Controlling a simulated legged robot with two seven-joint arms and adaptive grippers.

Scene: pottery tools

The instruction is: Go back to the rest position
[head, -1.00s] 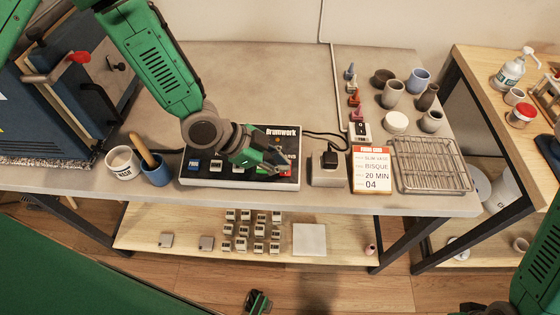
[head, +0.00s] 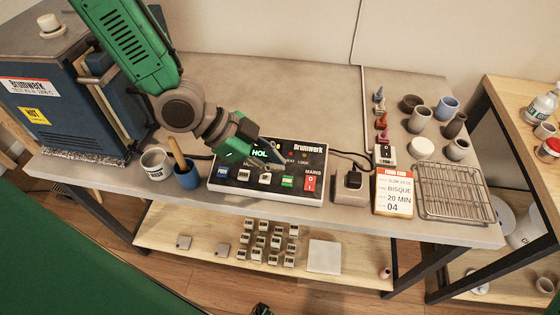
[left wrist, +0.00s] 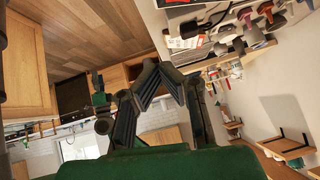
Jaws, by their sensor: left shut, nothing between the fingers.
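My left gripper (head: 268,153) is shut and empty. In the head view it hangs over the upper middle of the Brumwerk control box (head: 243,187), partly hiding its panel. The box has a blue, a green and several pale buttons and a red MAINS switch (head: 310,184). Whether the gripper touches the box cannot be told.
A blue kiln (head: 62,110) stands at left, beside a white mug (head: 155,165) and a blue cup (head: 187,179). At right are a firing card (head: 393,192), a wire rack (head: 453,190) and several pots. The bench behind the box (head: 290,95) is clear.

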